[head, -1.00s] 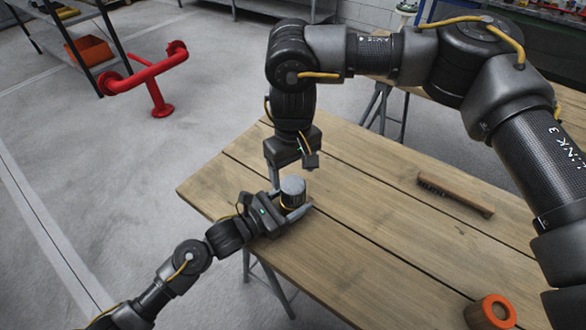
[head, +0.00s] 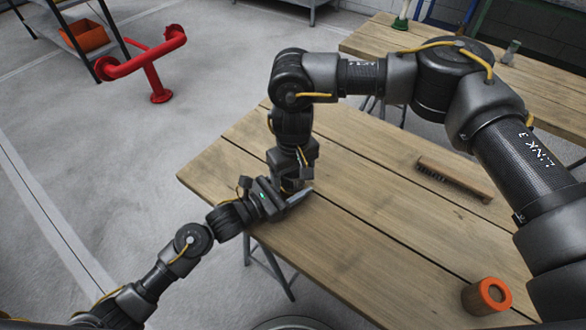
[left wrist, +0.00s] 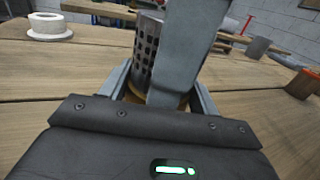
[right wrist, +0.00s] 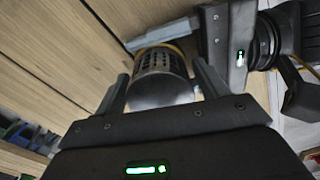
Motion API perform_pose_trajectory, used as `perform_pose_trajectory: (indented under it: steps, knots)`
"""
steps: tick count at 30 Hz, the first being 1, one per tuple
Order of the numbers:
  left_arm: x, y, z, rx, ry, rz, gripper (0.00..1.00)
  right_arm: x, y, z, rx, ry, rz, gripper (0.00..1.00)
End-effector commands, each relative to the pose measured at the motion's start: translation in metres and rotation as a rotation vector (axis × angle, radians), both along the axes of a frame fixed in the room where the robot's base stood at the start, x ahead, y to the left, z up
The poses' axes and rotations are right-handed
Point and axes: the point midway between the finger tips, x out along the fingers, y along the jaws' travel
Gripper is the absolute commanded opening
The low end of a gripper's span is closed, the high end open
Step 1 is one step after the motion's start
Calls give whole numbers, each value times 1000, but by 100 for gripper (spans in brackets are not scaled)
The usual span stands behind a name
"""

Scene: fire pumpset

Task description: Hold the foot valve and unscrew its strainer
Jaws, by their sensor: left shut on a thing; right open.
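The foot valve has a perforated grey metal strainer (left wrist: 150,48) on top of a brass-coloured body (left wrist: 137,98). It stands upright at the workbench's near left corner. My left gripper (head: 303,194) is shut on the brass-coloured body, low down. My right gripper (head: 292,178) comes from above, open, with its fingers on either side of the strainer (right wrist: 162,76). In the right wrist view a gap shows between the right gripper (right wrist: 163,85) and the strainer's sides. In the left wrist view a right finger hides part of the strainer. In the head view the grippers mostly hide the valve.
On the wooden workbench (head: 370,220) lie a wooden-handled brush (head: 455,178) and an orange roll (head: 487,297). The bench between them and the grippers is clear. A second table (head: 390,42) stands behind. A red pipe stand (head: 155,65) is on the floor at left.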

Motion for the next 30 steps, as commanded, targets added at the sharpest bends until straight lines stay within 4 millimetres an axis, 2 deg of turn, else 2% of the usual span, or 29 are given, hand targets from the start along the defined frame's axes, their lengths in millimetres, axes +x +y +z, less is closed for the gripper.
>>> perform_pose_trajectory:
  steps: [5, 6, 16, 20, 27, 30]
  knots:
    - [0, 0, 0, 0, -1, 1, 0, 0, 0, 0, 0, 0, 0, 73]
    - [0, 0, 0, 0, -1, 1, 0, 0, 0, 0, 0, 0, 0, 70]
    - [0, 0, 0, 0, -1, 1, 0, 0, 0, 0, 0, 0, 0, 29]
    - [0, 0, 0, 0, -1, 1, 0, 0, 0, 0, 0, 0, 66, 28]
    - [0, 0, 1, 0, -1, 1, 0, 0, 0, 0, 0, 0, 461, 28]
    - [0, 0, 1, 0, -1, 1, 0, 0, 0, 0, 1, 0, 564, 28]
